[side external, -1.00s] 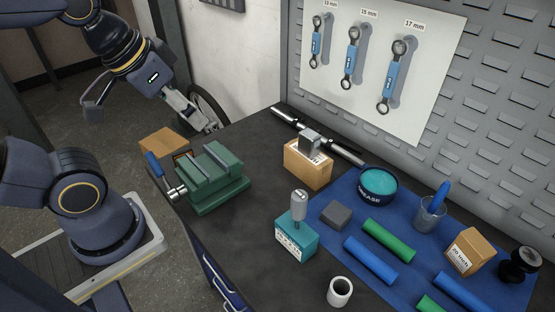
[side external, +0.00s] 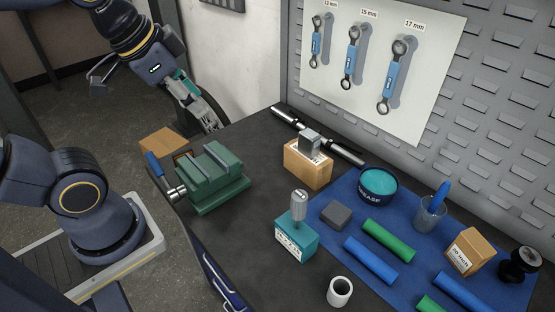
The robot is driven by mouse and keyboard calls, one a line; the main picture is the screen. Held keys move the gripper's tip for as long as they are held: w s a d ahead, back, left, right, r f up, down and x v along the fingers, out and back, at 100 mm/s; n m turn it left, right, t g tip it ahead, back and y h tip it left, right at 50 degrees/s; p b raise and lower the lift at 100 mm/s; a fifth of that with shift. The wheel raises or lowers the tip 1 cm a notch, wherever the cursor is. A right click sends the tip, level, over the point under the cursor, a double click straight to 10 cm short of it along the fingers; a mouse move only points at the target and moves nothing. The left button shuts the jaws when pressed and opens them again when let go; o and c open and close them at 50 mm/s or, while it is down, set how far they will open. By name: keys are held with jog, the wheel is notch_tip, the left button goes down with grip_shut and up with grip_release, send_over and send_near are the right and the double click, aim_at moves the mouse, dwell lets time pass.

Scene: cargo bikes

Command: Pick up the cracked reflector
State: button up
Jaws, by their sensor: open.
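I cannot make out the cracked reflector in this view. My gripper (side external: 207,120) is at the upper left, beyond the table's far left edge. It points down and to the right, in front of a dark wheel (side external: 219,112). Its jaws are open, and the fingertips are small and partly lost against the wheel. I see nothing held between them.
A green vise (side external: 215,175) with a blue handle stands on the dark table's left side, beside a cardboard box (side external: 160,140). A carton (side external: 308,167), a teal block (side external: 297,240), a grease tub (side external: 378,188) and coloured tubes (side external: 372,260) lie farther right.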

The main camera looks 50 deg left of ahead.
jog(key=w+a+f+m+g+y, duration=0.1)
jog(key=w+a+f+g, duration=0.15)
jog(key=w+a, duration=0.4)
jog(key=n+g+h, duration=0.1)
jog(key=n+g, duration=0.2)
send_over(182, 152)
notch_tip(182, 152, down, 9)
notch_tip(182, 152, down, 11)
jog(key=shift+f, duration=0.1)
notch_tip(182, 152, down, 6)
jog(key=shift+r, duration=0.1)
grip_shut()
